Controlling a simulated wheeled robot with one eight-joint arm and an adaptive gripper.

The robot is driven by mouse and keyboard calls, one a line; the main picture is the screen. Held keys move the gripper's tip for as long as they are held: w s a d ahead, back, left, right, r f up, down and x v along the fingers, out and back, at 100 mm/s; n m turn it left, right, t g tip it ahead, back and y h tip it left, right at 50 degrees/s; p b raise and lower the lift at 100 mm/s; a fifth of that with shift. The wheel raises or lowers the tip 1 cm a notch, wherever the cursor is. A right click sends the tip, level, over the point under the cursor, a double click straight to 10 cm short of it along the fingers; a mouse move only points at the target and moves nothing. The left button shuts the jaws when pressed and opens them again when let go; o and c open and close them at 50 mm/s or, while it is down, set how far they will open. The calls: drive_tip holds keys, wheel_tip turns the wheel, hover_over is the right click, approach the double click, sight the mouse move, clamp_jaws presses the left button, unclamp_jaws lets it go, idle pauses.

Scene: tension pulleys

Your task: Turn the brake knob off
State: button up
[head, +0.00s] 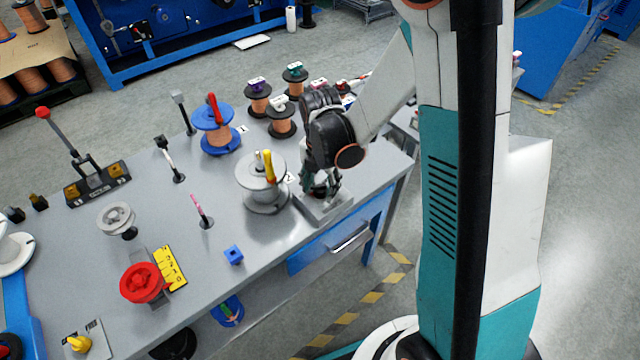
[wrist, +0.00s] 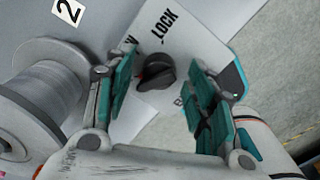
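The black brake knob (wrist: 156,73) sits on a pale plate (wrist: 190,42) in the wrist view. The plate reads "LOCK" above the knob; a "B" shows below it, and other lettering is partly hidden by my fingers. My gripper (wrist: 160,66) is open, with one teal-padded finger on each side of the knob and visible gaps between. In the head view my gripper (head: 321,187) points down over the plate (head: 330,208) at the table's right end, and the knob is hidden there.
A grey spool with a yellow handle (head: 265,185) stands just left of my gripper; this grey spool (wrist: 40,98) also shows in the wrist view. Copper spools (head: 281,122) stand behind.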

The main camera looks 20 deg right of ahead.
sight(320, 185)
wheel_tip(320, 185, up, 12)
idle(0.7)
idle(0.4)
